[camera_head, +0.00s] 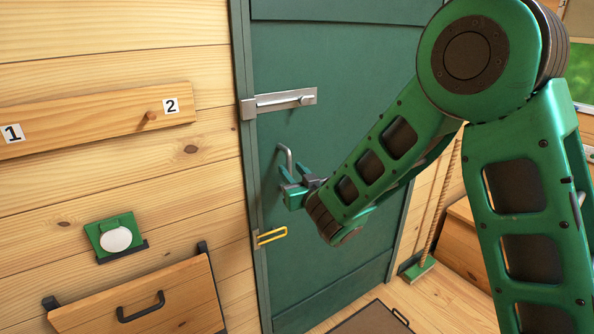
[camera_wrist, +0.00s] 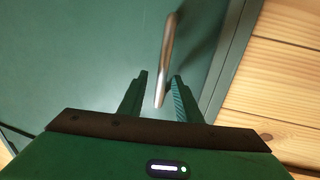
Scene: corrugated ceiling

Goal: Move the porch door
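The green porch door (camera_head: 340,90) stands in its frame, and it looks shut. A silver bar handle (camera_head: 287,158) is on its left side; in the wrist view the handle (camera_wrist: 167,62) reaches down between my fingertips. My gripper (camera_head: 297,174) is at the handle. In the wrist view my gripper (camera_wrist: 160,85) is open, with one finger on each side of the handle and a gap showing on the left.
A plank wall with a numbered peg board (camera_head: 90,120), a green wall plate with a white disc (camera_head: 116,238) and a wooden flap with a dark handle (camera_head: 140,300) is left of the door. A mat (camera_head: 370,320) lies on the floor. A wooden box (camera_head: 466,240) stands at right.

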